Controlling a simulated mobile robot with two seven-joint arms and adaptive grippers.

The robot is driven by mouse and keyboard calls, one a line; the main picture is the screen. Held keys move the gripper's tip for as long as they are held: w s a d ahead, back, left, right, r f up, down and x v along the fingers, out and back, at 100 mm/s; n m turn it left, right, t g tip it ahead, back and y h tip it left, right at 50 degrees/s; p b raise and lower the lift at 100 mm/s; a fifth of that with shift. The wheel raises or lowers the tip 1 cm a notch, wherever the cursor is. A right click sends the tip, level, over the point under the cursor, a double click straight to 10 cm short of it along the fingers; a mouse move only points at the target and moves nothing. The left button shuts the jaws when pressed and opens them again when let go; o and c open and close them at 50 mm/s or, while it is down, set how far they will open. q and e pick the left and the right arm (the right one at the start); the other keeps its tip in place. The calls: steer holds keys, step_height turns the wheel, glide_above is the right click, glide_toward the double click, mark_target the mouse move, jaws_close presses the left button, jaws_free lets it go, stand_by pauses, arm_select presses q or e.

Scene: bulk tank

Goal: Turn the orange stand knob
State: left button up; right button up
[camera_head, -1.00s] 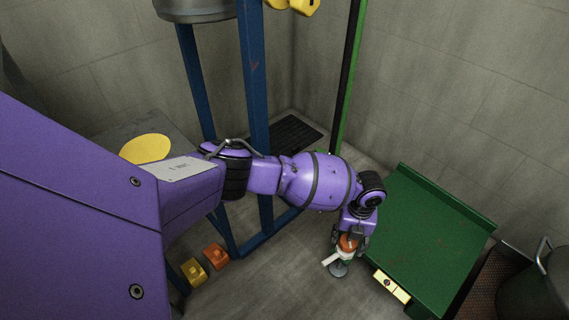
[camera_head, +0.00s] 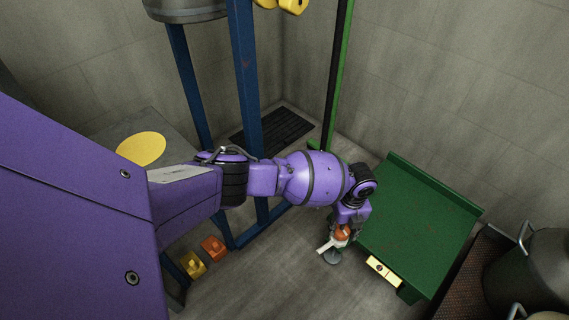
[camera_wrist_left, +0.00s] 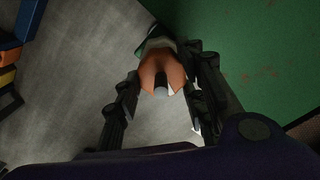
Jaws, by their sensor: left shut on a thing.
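The orange knob (camera_head: 342,232) sits beside the green table, with a white piece (camera_head: 325,247) and a grey round base (camera_head: 331,257) below it. My left gripper (camera_head: 345,228) reaches down to it from above, its fingers on either side. In the left wrist view the lobed orange knob (camera_wrist_left: 161,72) lies between the two dark fingers of the left gripper (camera_wrist_left: 160,76), which is shut on it. A grey round stub shows at the knob's middle. The fingers partly hide the knob in the head view. My right gripper is in neither view.
A green table (camera_head: 425,225) with a yellowish panel (camera_head: 383,271) on its front edge is close on the right. Orange (camera_head: 213,248) and yellow (camera_head: 192,264) blocks sit low at left. Bare floor lies between.

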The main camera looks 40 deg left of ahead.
arm_select(q)
steer(key=shift+s+r+n+p, duration=0.1)
steer(key=shift+n+p, duration=0.35)
steer(key=shift+n, duration=0.55)
steer(key=n+p, duration=0.1)
steer(key=n, duration=0.1)
steer(key=shift+n, duration=0.3)
steer(key=n+p, duration=0.1)
steer(key=n, duration=0.2)
steer(key=shift+s+d+n, duration=0.1)
steer(key=shift+n, duration=0.3)
steer(key=shift+n+p, duration=0.4)
steer(key=shift+n, duration=0.3)
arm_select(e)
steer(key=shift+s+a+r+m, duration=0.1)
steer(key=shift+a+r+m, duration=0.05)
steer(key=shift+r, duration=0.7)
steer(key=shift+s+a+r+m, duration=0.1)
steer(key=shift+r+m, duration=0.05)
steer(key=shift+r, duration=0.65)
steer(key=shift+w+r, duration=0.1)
arm_select(q)
steer(key=shift+d, duration=0.1)
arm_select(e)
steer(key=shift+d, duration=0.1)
arm_select(q)
steer(key=o, duration=1.1)
